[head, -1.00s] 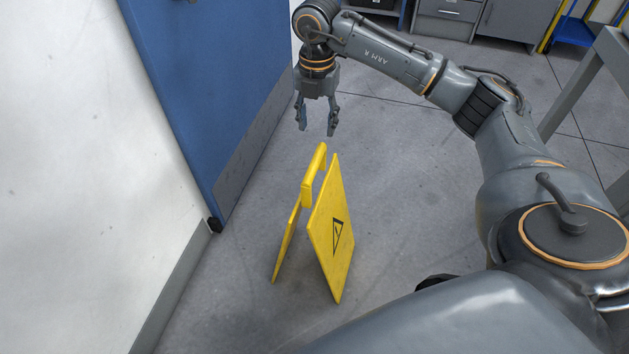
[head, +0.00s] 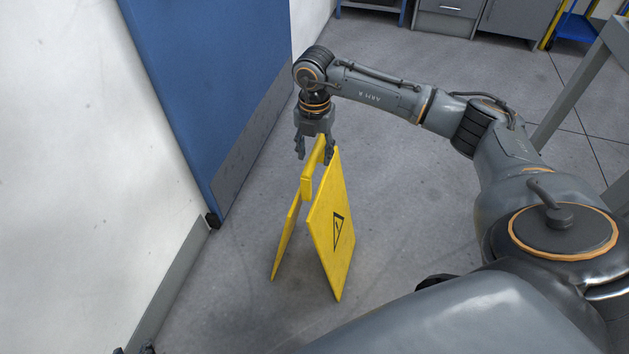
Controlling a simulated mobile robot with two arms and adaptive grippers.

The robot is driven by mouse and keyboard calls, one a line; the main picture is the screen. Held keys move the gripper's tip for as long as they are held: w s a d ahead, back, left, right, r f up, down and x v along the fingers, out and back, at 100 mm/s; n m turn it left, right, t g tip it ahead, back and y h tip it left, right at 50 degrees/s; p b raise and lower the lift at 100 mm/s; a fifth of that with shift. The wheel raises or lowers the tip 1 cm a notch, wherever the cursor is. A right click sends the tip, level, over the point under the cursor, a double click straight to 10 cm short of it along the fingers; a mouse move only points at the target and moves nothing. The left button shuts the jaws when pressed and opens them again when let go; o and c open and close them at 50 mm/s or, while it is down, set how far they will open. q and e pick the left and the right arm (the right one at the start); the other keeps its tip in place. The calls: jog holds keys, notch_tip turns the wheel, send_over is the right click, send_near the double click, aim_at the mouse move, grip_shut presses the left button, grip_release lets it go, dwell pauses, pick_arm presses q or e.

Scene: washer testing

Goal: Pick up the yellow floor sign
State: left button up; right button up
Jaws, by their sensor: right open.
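The yellow floor sign (head: 331,230) stands upright on the grey floor, its two panels spread and a handle (head: 312,172) at its top. A black triangle marks the panel facing right. My right gripper (head: 314,156) points down at the top of the sign, with its fingers open on either side of the handle's upper end. I cannot tell whether the fingers touch the sign. My left gripper is not clearly in view; a small dark part shows at the bottom left edge.
A blue door (head: 205,90) and a white wall (head: 75,180) stand close to the left of the sign. Grey cabinets (head: 448,15) and a blue cart (head: 572,28) are at the back. A grey table frame (head: 580,85) is at the right. The floor behind the sign is clear.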

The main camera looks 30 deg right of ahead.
jog(key=shift+f, duration=0.15)
grip_shut()
dwell(0.5)
